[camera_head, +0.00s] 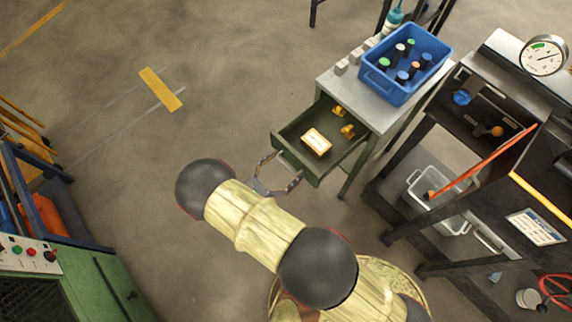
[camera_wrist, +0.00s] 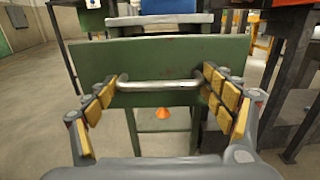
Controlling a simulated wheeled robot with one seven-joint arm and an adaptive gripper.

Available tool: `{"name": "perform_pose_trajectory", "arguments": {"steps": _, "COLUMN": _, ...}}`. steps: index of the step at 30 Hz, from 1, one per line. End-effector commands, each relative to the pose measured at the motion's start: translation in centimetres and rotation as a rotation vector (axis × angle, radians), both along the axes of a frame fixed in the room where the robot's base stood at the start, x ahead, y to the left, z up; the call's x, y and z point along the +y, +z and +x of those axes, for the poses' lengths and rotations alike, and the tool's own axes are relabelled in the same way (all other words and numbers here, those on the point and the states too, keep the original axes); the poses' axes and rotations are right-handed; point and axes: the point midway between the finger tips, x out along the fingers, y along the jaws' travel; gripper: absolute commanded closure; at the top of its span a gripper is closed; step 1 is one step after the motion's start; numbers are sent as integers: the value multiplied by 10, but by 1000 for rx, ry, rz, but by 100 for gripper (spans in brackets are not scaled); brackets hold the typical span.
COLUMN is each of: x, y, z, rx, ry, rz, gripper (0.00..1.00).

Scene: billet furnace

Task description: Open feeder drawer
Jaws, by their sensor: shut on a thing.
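The feeder drawer (camera_head: 291,130) is a green drawer under a grey-topped table (camera_head: 383,112), and it stands pulled well out. Inside it lie an orange-and-white box (camera_head: 316,142) and small yellow pieces (camera_head: 347,131). In the wrist view, the green drawer front (camera_wrist: 160,60) fills the middle, with its silver bar handle (camera_wrist: 158,85) lying level across it. My gripper (camera_head: 281,173) is at the drawer front. Its yellow-padded fingers, also in the wrist view (camera_wrist: 160,87), are shut on the handle, one at each end.
A blue crate (camera_head: 371,82) with several bottles stands on the table. A dark bench with a gauge (camera_head: 543,56) and a white bin (camera_head: 413,185) are close on the right. A green machine (camera_head: 100,283) is at lower left. The floor left of the drawer is clear.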

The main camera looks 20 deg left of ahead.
Motion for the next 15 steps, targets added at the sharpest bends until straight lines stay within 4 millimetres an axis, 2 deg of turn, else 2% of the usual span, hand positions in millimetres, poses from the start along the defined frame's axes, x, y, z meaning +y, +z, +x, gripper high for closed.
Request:
{"name": "perform_pose_trajectory", "arguments": {"steps": 10, "x": -4, "y": -3, "z": 0, "rx": 3, "ry": -5, "rz": -3, "gripper": 63}}
{"name": "perform_pose_trajectory", "arguments": {"steps": 11, "x": -4, "y": -3, "z": 0, "rx": 3, "ry": -5, "rz": -3, "gripper": 16}}
{"name": "perform_pose_trajectory", "arguments": {"steps": 15, "x": -4, "y": -3, "z": 0, "rx": 3, "ry": -4, "rz": -3, "gripper": 11}}
